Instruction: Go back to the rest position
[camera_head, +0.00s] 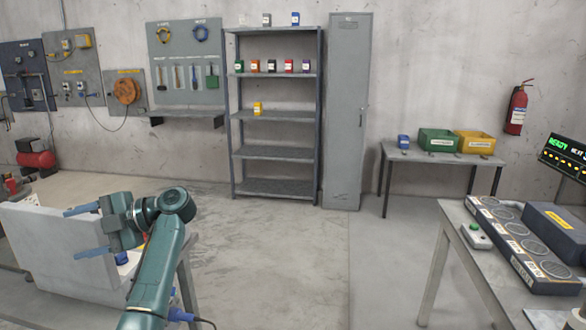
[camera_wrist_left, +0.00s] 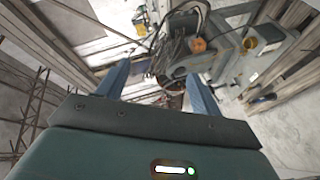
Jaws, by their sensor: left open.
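My left gripper (camera_head: 85,231) shows at the left of the head view, on a teal arm that comes up from the bottom. Its two blue fingers are spread apart with nothing between them. It is in front of a light grey panel-like block (camera_head: 50,245) in the picture; whether it touches cannot be told. In the left wrist view the two fingers (camera_wrist_left: 158,90) are also apart, with cables and machinery beyond them. My right gripper is not in view.
A grey table (camera_head: 460,235) with a black row of round stations (camera_head: 520,245) stands at the right. A shelf (camera_head: 275,150) with small boxes and a locker (camera_head: 348,110) stand at the back wall. A side table holds green (camera_head: 438,139) and yellow bins (camera_head: 475,143). The middle floor is clear.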

